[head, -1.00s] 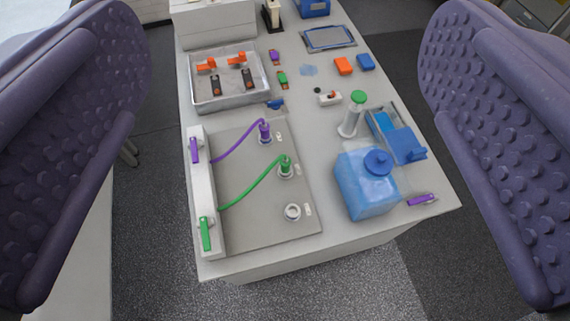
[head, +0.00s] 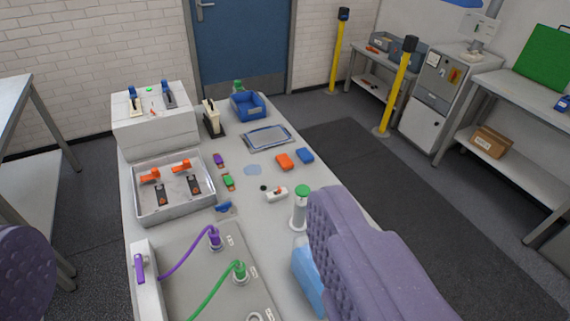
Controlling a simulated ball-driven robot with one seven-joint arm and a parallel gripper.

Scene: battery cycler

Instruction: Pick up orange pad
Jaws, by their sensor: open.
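The orange pad (head: 284,161) is a small flat block with rounded corners. It lies on the white table in the middle of the head view, just left of a similar blue pad (head: 305,156). My gripper (head: 190,270) is open and empty. Its purple, studded fingers show at the lower left edge and the lower right, wide apart. The right finger hides part of the table and most of the blue container (head: 310,280). The orange pad lies beyond the fingers, farther up the table, and nothing touches it.
A grey-framed tray (head: 266,138) lies behind the pads. A green-capped cylinder (head: 300,208) and a small white device (head: 277,194) stand nearer. A metal tray (head: 173,188) with orange-handled parts is at left. A blue bin (head: 248,106) sits at the far end.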

